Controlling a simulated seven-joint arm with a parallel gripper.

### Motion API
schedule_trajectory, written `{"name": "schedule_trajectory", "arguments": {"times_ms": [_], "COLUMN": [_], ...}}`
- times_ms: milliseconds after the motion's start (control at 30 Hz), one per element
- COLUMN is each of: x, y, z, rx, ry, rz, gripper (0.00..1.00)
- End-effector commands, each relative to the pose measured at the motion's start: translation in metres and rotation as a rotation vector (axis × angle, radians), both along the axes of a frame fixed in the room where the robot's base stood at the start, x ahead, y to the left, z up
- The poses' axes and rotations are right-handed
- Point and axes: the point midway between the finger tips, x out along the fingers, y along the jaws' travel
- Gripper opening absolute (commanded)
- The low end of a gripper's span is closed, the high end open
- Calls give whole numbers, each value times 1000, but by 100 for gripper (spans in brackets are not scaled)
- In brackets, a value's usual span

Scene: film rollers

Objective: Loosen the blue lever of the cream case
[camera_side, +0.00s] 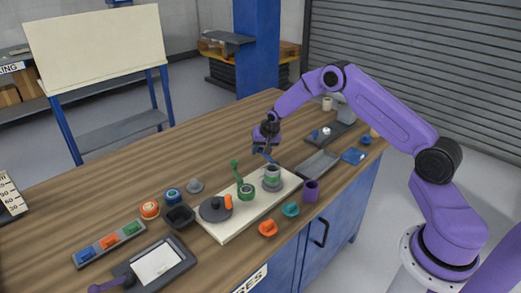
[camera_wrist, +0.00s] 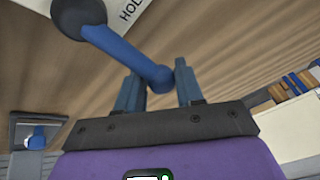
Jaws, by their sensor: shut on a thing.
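The cream case (camera_side: 258,206) is a long flat box on the wooden bench. It bears a dark disc with an orange lever (camera_side: 228,202), a green lever (camera_side: 238,173) on a round green base, and a grey-green cylinder (camera_side: 272,178) at its far end. The blue lever (camera_side: 267,157) rises at this far end. In the wrist view the blue lever (camera_wrist: 128,50) is a rod running from a dark round hub to a rounded tip. My gripper (camera_side: 261,149) is above the far end. Its fingers (camera_wrist: 158,78) are shut on the lever's tip, one on each side.
A purple cup (camera_side: 311,191), a teal ring (camera_side: 290,209) and an orange ring (camera_side: 267,228) stand along the front edge. A grey tray (camera_side: 318,163) lies right of the case. A black bin (camera_side: 180,216) stands at its left.

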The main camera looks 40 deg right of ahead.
Motion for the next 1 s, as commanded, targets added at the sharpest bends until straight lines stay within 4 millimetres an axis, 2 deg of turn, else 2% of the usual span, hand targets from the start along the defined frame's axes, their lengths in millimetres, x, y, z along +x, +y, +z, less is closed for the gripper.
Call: {"name": "schedule_trajectory", "arguments": {"times_ms": [567, 1000], "x": [1, -3], "y": [12, 33], "z": [1, 1], "rx": [4, 6], "ry": [-3, 0], "rz": [96, 358], "gripper": [0, 0]}}
